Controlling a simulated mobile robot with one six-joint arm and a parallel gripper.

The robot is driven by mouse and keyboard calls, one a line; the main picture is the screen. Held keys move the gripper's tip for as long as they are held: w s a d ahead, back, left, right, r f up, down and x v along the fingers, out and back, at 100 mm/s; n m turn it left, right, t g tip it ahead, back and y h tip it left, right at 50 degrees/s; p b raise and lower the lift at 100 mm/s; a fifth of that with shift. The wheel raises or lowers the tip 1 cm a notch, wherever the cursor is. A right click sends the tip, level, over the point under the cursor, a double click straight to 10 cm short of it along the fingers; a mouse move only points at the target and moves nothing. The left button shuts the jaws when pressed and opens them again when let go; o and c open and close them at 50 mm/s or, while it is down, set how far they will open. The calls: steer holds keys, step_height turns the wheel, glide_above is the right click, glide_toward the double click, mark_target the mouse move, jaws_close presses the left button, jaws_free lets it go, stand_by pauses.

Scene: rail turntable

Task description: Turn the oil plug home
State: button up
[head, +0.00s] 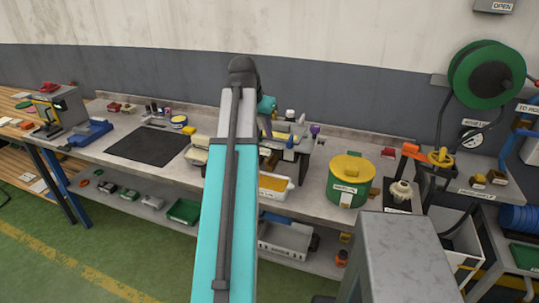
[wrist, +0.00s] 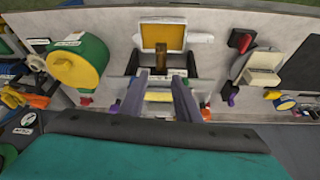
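My gripper (wrist: 160,79) shows in the wrist view as two grey fingers set apart, with a gap between them. They are over a dark machine block that has a pale yellow strip (wrist: 160,96). A small brown upright piece (wrist: 161,62) stands just beyond the fingertips, in line with the gap. I cannot tell whether it is the oil plug or whether a finger touches it. In the head view my arm hides the fingers and part of the grey machine (head: 306,153) on the bench. No oil plug can be made out there.
A white tray with a yellow inside (head: 273,191) lies before the machine. A green pot with a yellow lid (head: 347,187) stands to its right. A black mat (head: 147,145) lies on the bench at left. A green hose reel (head: 487,75) hangs at right.

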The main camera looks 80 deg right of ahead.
mark_target(270, 157)
steer(key=shift+f, duration=0.1)
steer(key=shift+p+x, duration=2)
steer(key=shift+x, duration=4.8)
steer(key=shift+c, duration=0.2)
jaws_close()
